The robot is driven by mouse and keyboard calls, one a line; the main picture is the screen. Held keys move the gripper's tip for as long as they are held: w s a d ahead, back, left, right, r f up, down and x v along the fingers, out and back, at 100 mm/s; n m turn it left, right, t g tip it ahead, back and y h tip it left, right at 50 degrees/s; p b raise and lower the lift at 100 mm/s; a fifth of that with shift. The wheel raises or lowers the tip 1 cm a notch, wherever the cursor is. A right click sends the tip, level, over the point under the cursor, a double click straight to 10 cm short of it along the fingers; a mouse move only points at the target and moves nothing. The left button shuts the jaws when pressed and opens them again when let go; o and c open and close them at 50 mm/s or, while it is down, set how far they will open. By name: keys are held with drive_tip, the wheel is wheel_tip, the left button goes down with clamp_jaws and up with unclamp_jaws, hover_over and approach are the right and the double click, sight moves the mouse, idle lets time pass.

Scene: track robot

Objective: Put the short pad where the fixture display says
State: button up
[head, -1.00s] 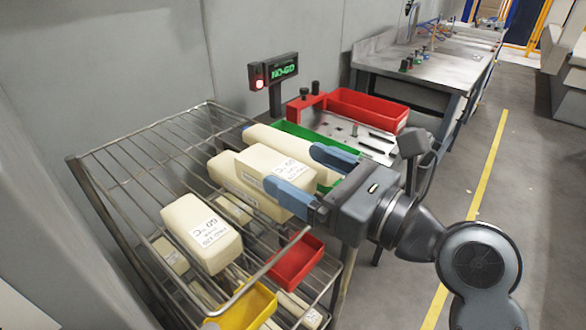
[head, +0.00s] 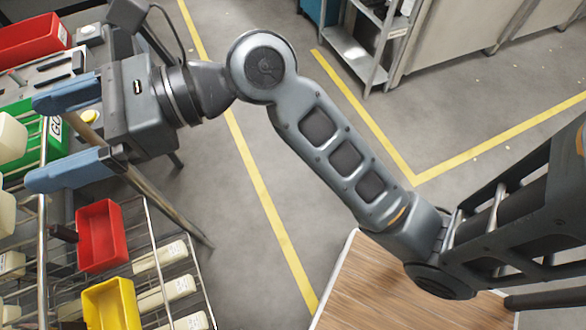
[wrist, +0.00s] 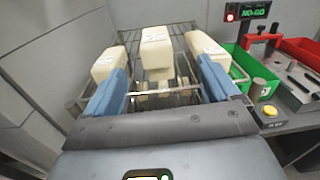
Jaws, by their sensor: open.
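Three cream pads lie on the wire rack in the wrist view: a left one (wrist: 108,62), a middle one (wrist: 156,50) and a right one (wrist: 208,46). I cannot tell for certain which is the short pad. My gripper (head: 35,142) is open and empty, its blue fingers pointing at the rack; in the wrist view (wrist: 162,68) the middle pad shows between them, farther ahead. The fixture display (wrist: 248,11) reads NO-GO with a red lamp lit. A red bin (wrist: 301,47) and a green bin (wrist: 240,68) stand by the fixture.
Below the rack top, a lower shelf holds a red bin (head: 100,235), a yellow bin (head: 110,305) and several labelled cream pieces (head: 160,255). A yellow button (wrist: 270,110) sits at the fixture's near edge. Open floor (head: 230,210) lies right of the rack.

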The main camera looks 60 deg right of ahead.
drive_tip(key=s+d+f+n+t+h, duration=0.1)
drive_tip(key=s+d+f+n+h, duration=0.35)
drive_tip(key=f, duration=0.35)
drive_tip(key=s+d+f+n+t+h, duration=0.2)
drive_tip(key=s+d+f+n+h, duration=0.1)
drive_tip(key=s+d+f+h, duration=0.3)
drive_tip(key=s+d+n+h, duration=0.2)
drive_tip(key=s+n+h, duration=0.1)
drive_tip(key=s+n, duration=1.5)
drive_tip(key=shift+v, duration=0.75)
drive_tip(key=shift+d, duration=0.15)
drive_tip(key=shift+c, duration=0.3)
